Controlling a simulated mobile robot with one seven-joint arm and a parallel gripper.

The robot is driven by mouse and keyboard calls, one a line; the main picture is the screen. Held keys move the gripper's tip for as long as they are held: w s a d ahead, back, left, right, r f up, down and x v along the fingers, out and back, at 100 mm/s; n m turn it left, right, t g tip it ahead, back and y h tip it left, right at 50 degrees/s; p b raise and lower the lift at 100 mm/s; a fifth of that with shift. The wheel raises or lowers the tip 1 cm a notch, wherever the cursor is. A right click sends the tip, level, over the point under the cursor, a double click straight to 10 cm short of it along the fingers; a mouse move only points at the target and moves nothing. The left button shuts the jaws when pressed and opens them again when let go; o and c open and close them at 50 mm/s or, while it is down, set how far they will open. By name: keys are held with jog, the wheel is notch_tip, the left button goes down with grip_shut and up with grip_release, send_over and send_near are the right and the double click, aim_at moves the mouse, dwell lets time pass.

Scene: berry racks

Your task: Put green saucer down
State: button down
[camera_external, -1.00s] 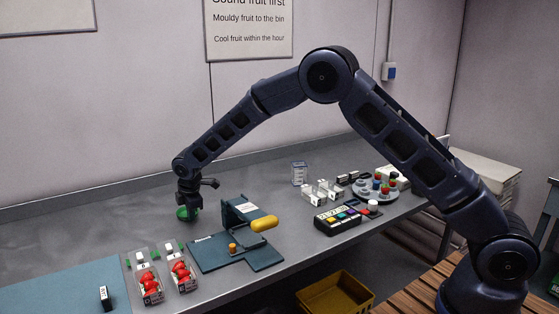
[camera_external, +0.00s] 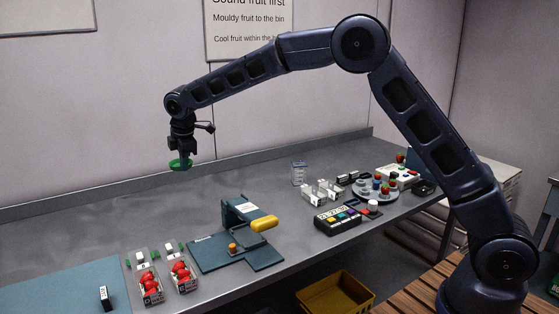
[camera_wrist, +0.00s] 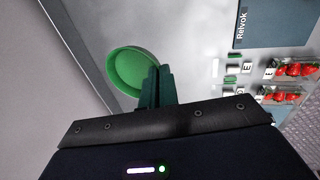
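The green saucer (camera_external: 180,164) is in the air above the back left of the grey bench. My gripper (camera_external: 184,156) is shut on it, directly over the saucer in the outside view. In the wrist view the green saucer (camera_wrist: 132,72) shows as a round shallow dish. The fingers of my gripper (camera_wrist: 157,80) are close together at its right rim and cover part of that edge. The saucer appears roughly level and is clear of the bench.
The grey bench (camera_external: 140,215) below is clear at the back left. Two clear trays of red berries (camera_external: 180,272) and a blue-grey stand (camera_external: 235,222) with a yellow handle lie nearer the front. A blue mat (camera_external: 60,293) is at the front left.

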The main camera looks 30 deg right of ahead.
jog(key=w+d+r+m+g+h, duration=0.1)
jog(key=w+d+m+g+h, duration=0.15)
jog(key=d+m, duration=1.5)
jog(key=f, duration=0.6)
jog(key=d+f+n, duration=0.1)
jog(key=f, duration=0.6)
jog(key=d+f+n, duration=0.1)
jog(key=f, duration=0.5)
jog(key=shift+w+d+f+t, duration=0.15)
jog(key=shift+w+f+t, duration=0.1)
jog(key=shift+w, duration=0.1)
jog(key=c, duration=1.7)
grip_release()
jog(key=shift+f, duration=0.1)
jog(key=v, duration=1.2)
